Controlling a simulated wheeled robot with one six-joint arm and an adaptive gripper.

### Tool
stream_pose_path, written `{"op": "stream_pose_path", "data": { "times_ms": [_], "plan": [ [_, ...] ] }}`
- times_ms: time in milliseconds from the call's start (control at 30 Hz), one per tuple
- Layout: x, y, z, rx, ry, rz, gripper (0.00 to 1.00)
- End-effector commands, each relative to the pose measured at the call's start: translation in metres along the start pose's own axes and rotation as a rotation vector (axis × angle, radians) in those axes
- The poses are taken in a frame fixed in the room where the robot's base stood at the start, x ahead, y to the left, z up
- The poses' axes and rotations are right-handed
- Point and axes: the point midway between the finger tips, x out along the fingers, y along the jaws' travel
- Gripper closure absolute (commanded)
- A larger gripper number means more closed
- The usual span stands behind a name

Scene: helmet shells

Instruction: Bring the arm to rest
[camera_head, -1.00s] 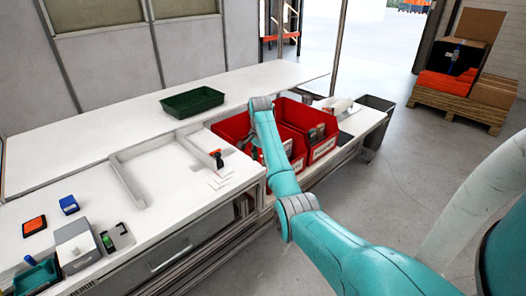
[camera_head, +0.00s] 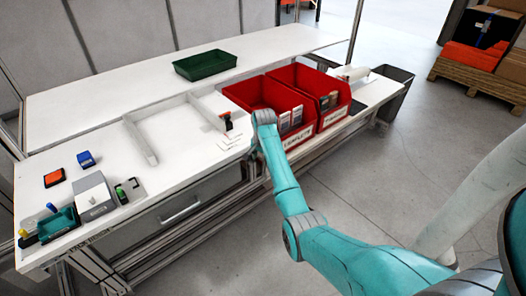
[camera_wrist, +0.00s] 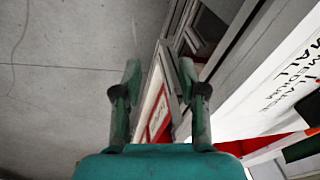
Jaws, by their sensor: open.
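My gripper (camera_wrist: 160,75) is open in the wrist view, with its two green fingers apart and nothing between them. Between and beyond the fingers are the grey floor and the front edge of the bench. In the head view the teal arm reaches from the lower right to the bench's front edge, beside the red bins. The gripper's fingers are hidden there behind the wrist end of the arm.
Two red bins (camera_head: 338,113) with white labels stand on the white bench (camera_head: 187,155). A green tray (camera_head: 205,65) lies behind them. An orange pad (camera_head: 54,178) and a blue block (camera_head: 85,159) lie at the left.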

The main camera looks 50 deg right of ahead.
Motion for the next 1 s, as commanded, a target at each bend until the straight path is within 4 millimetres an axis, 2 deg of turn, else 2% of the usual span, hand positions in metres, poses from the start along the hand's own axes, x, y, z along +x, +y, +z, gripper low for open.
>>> {"op": "stream_pose_path", "data": {
  "times_ms": [733, 867, 1000],
  "plan": [
    [0.005, 0.001, 0.005, -0.009, 0.002, -0.003, 0.58],
    [0.023, 0.006, 0.025, -0.045, 0.013, -0.022, 0.58],
    [0.057, 0.018, 0.067, -0.125, 0.045, -0.069, 0.58]
  ]
}}
